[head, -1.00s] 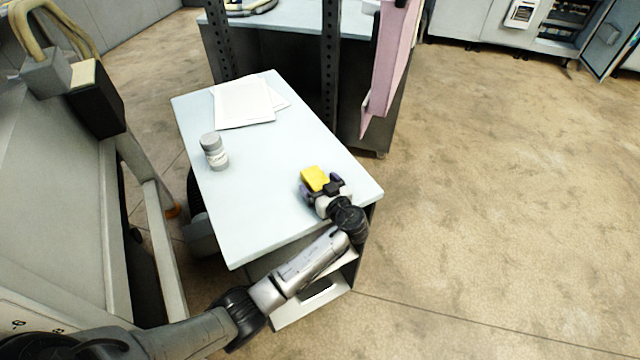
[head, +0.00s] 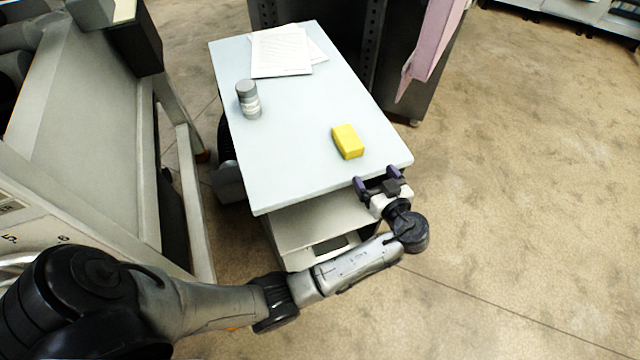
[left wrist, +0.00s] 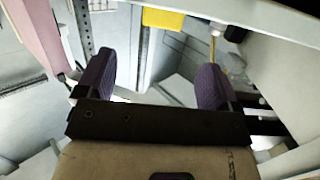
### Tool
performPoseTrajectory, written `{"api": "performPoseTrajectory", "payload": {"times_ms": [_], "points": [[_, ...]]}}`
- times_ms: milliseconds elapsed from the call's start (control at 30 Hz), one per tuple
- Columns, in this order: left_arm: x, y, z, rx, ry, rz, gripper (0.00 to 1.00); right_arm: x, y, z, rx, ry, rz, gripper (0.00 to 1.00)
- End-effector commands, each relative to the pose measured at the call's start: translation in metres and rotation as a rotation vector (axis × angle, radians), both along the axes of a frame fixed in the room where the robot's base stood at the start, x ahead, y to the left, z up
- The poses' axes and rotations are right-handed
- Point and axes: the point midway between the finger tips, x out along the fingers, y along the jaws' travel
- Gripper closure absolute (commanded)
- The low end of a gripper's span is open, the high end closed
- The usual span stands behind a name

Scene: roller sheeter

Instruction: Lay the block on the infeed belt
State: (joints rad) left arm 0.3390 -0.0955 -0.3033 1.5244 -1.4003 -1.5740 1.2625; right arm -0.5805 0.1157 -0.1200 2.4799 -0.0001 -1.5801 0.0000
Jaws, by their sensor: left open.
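The yellow block (head: 347,142) lies on the pale tabletop of a small cart (head: 290,165), towards its right front corner. My left gripper (head: 377,180) is open and empty at the front edge of the cart, apart from the block. In the left wrist view the purple fingers (left wrist: 154,82) stand wide apart with nothing between them. My right gripper is not in view. I cannot clearly pick out the infeed belt.
A grey jar (head: 249,100) stands on the cart's left side, and paper sheets (head: 281,52) lie at its back. A large grey machine (head: 85,100) fills the left. A pink panel (head: 432,45) hangs beyond the cart's right side. The floor at right is clear.

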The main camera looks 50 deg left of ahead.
Motion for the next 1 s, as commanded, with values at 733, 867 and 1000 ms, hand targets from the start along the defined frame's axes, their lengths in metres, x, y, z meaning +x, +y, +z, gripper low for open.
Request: {"api": "performPoseTrajectory", "payload": {"times_ms": [733, 867, 1000], "points": [[-0.234, 0.011, -0.14, -0.513, 0.88, -0.689, 0.13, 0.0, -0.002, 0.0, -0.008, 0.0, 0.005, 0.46], [-0.28, -0.002, -0.132, -0.553, 0.979, -0.923, 0.13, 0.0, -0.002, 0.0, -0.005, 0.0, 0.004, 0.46], [-0.312, -0.014, -0.121, -0.563, 1.031, -1.1, 0.13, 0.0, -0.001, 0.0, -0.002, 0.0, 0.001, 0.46]]}}
